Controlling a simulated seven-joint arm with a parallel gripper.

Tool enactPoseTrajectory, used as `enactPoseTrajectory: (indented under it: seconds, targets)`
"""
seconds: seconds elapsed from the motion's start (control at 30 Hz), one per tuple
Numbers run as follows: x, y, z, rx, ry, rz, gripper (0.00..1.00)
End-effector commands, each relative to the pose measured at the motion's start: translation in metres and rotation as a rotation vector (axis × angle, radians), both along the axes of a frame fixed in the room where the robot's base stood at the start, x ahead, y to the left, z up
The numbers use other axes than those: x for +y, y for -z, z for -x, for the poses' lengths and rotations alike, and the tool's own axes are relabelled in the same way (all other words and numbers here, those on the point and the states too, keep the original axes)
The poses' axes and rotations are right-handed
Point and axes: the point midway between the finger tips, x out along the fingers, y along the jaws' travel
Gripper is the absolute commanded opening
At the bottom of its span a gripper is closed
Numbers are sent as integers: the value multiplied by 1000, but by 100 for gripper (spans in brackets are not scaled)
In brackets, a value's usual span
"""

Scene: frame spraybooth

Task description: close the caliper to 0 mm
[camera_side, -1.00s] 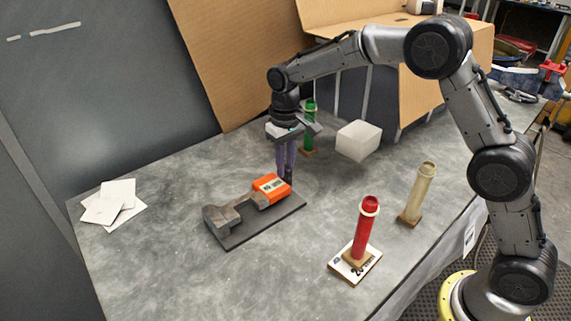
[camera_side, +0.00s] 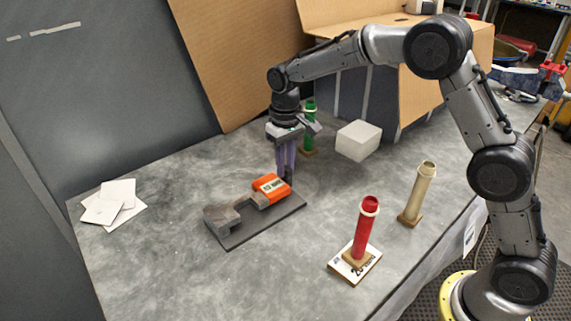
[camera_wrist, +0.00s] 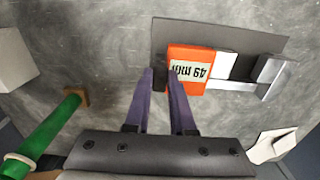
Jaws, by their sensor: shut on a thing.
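The caliper (camera_side: 222,216) lies on a dark base plate (camera_side: 240,238) on the bench. Its orange slider (camera_side: 270,188) carries a display, which reads 49 mm, inverted, in the wrist view (camera_wrist: 188,70). A gap separates the slider's light grey jaw (camera_wrist: 225,65) from the fixed grey jaw (camera_wrist: 268,76) at the far end. My gripper (camera_side: 287,174) points down at the slider's outer end, away from the fixed jaw. In the wrist view, its purple fingers (camera_wrist: 161,82) are shut on a small dark tab (camera_wrist: 160,72) beside the orange slider. The tab is mostly hidden in the side view.
A green tube (camera_side: 310,125) stands close behind my gripper, with a white block (camera_side: 358,140) to its right. A red tube (camera_side: 364,230) and a beige tube (camera_side: 420,190) stand right of the caliper. White cards (camera_side: 113,203) lie left. Bench before the caliper is clear.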

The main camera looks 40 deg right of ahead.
Motion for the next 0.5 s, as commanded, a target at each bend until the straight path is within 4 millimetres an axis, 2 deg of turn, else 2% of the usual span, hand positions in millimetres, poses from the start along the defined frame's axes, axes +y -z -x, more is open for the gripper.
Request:
enactPoseTrajectory:
  seconds: [0.3,0.5]
  targets:
    - [3,-1,-1,-3,-1,-1,0]
    - [37,-2,-2,-3,-5,-1,0]
